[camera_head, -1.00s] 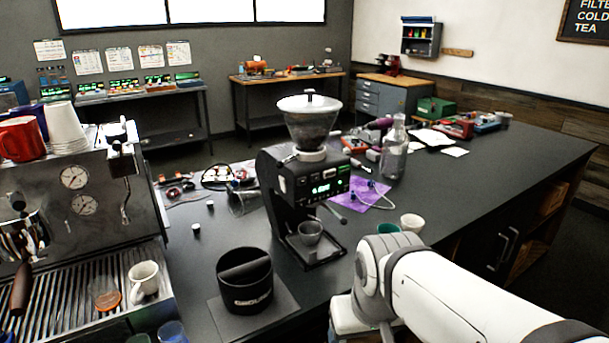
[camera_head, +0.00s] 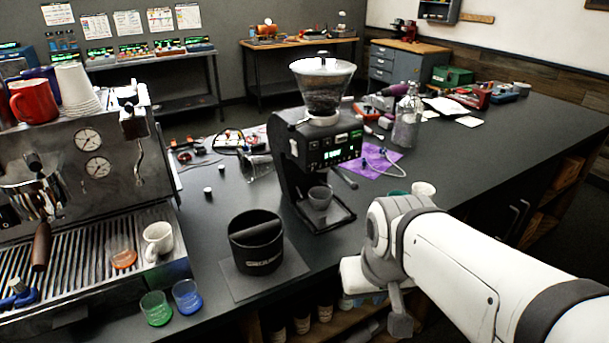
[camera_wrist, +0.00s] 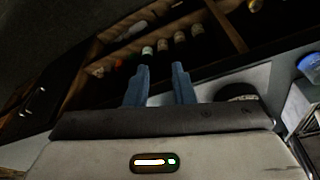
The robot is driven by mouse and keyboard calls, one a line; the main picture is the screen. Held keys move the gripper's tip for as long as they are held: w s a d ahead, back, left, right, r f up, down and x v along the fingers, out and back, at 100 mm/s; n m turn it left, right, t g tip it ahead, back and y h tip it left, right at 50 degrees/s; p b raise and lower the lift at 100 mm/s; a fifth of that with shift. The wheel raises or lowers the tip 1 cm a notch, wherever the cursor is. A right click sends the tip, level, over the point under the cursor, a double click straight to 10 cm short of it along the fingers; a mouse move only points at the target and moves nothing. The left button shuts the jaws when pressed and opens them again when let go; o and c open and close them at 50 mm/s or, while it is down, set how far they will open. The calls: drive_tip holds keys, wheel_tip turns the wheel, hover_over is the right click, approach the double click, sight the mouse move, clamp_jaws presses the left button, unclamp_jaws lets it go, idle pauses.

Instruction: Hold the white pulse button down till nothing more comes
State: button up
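The black grinder (camera_head: 292,165) stands on the dark counter in the head view, with a clear hopper (camera_head: 323,90) of dark beans on top. Its front panel (camera_head: 335,150) shows a green lit display and small light marks, too small to tell which is the white pulse button. A small cup (camera_head: 320,197) sits below the panel, on the grinder's base. My gripper (camera_wrist: 162,75) shows two blue fingers, apart with nothing between them, in the wrist view. They point towards shelves under a counter. My arm is at the front right of the grinder, clear of its panel.
A black knock box (camera_head: 256,243) stands on a mat in front of the grinder. An espresso machine (camera_head: 85,160) fills the left. Green (camera_head: 155,307) and blue (camera_head: 187,296) glasses stand near the counter's front edge. A glass bottle (camera_head: 406,120) is behind right. The right counter is mostly clear.

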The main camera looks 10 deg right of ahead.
clamp_jaws()
idle(0.9)
